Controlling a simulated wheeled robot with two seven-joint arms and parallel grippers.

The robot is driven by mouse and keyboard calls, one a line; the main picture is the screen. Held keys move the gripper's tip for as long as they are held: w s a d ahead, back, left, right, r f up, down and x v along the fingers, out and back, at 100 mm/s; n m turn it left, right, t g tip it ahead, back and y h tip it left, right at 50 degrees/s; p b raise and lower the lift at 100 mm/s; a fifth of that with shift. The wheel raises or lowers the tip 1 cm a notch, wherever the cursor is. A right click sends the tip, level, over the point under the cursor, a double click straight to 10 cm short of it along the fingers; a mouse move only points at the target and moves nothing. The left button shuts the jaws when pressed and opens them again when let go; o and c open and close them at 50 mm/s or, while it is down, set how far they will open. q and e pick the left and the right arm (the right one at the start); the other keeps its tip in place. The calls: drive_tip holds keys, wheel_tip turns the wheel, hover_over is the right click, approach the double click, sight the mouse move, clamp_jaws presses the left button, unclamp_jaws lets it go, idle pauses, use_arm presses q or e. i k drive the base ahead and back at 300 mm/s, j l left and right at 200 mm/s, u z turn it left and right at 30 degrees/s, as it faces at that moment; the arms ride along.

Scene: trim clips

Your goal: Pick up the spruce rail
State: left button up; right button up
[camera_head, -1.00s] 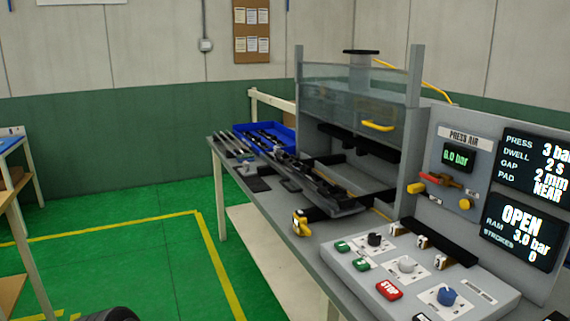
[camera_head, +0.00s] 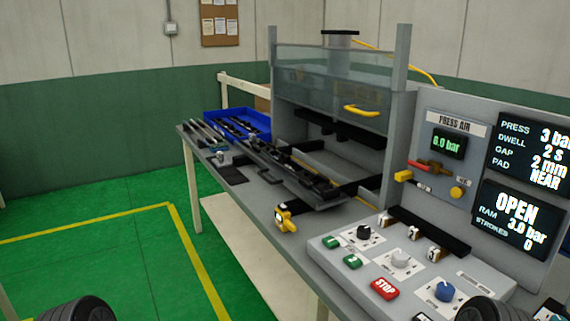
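Several thin rails (camera_head: 208,137) in grey and dark tones lie side by side at the far left end of the grey bench (camera_head: 262,212). They are too small and dark for me to tell which one is the spruce rail. A long dark fixture (camera_head: 285,172) with small dark parts along it runs from near the rails toward the front of the press. Dark rounded parts of my own arms show at the bottom left and bottom right edges. Neither gripper's fingers show.
A blue bin (camera_head: 257,122) with dark parts stands behind the rails. The press (camera_head: 345,85) has a clear guard with a yellow handle (camera_head: 362,111). A control panel (camera_head: 375,262) and displays (camera_head: 516,215) fill the right. Green floor at left is clear.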

sight(283, 159)
drive_tip(key=i+j, duration=0.55)
drive_tip(key=j, duration=0.3)
drive_tip(key=i+j, duration=0.3)
drive_tip(key=i+j+z, duration=0.1)
drive_tip(key=i+j, duration=0.15)
drive_tip(key=j, duration=0.3)
drive_tip(key=i+j, duration=0.55)
drive_tip(key=j, duration=0.3)
drive_tip(key=i+j, duration=0.25)
drive_tip(key=j, duration=0.2)
